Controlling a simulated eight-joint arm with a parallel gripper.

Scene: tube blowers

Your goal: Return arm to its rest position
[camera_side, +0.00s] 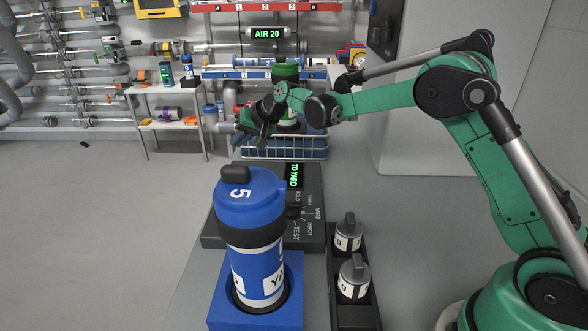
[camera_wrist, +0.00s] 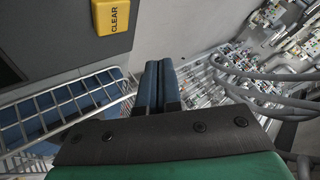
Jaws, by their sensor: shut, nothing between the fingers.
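My green arm reaches in from the right in the side view. My gripper (camera_side: 254,122) is up above the bench, in front of the wire basket (camera_side: 312,154) in the picture. In the wrist view its two dark fingers (camera_wrist: 158,88) lie together, shut with nothing between them. A large blue canister (camera_side: 262,215) marked 5 stands upright in a blue square holder (camera_side: 297,300) at the front, apart from my gripper. The wire basket also shows at the left of the wrist view (camera_wrist: 70,100).
A dark control box (camera_side: 313,215) reads TO YARD. Two small grey-topped canisters (camera_side: 348,236) stand in a black tray (camera_side: 372,312) on the right. A green canister (camera_side: 286,72) stands behind my gripper. A white side table (camera_side: 172,88) and pipes line the wall. The left floor is mostly clear.

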